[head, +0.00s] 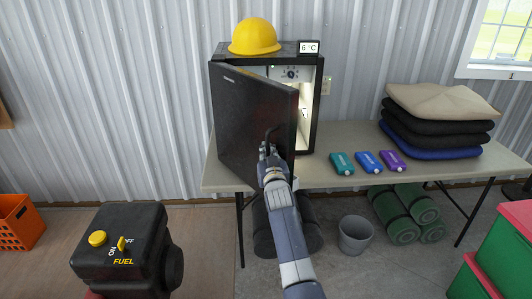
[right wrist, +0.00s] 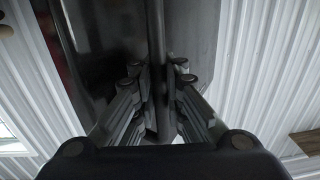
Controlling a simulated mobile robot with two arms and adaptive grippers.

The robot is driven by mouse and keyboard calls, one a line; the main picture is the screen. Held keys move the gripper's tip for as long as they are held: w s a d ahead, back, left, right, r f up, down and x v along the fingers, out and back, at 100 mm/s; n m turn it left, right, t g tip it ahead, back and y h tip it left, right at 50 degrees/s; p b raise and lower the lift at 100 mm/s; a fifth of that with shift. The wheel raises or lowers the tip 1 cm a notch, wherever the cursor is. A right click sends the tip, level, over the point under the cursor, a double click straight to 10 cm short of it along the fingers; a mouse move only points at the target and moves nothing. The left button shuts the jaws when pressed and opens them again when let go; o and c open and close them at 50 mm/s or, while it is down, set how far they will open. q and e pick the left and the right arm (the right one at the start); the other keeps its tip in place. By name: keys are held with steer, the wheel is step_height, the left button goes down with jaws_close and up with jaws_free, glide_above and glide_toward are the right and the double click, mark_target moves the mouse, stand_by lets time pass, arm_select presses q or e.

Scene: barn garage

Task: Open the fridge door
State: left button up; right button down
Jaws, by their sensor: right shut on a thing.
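The small black fridge (head: 313,103) stands on the table against the metal wall. Its black door (head: 243,118) is partly open, swung out toward me with its free edge on the right, and the lit interior (head: 303,105) shows behind that edge. My right gripper (head: 270,150) is at the dark door handle (head: 270,134), on the door's front near the free edge. In the right wrist view, both fingers of the gripper are closed around the handle bar (right wrist: 157,60). My left gripper is not in view.
A yellow hard hat (head: 254,36) and a 6 °C display (head: 309,47) sit on top of the fridge. Right of it on the table (head: 325,178) are small coloured packs (head: 368,162) and stacked cushions (head: 437,120).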

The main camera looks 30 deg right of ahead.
steer(key=c, duration=1.9)
jaws_free()
steer(key=shift+s+d+f, duration=0.1)
steer(key=shift+s+f, duration=0.05)
steer(key=shift+f, duration=0.35)
steer(key=shift+o, duration=1.2)
steer(key=shift+s+d+r, duration=0.1)
steer(key=shift+s+r, duration=0.05)
steer(key=shift+s, duration=0.05)
steer(key=shift+r, duration=0.2)
steer(key=shift+s+a, duration=0.1)
steer(key=shift+a, duration=0.2)
steer(key=v, duration=1.1)
steer(key=shift+s, duration=0.4)
steer(key=shift+r, duration=0.1)
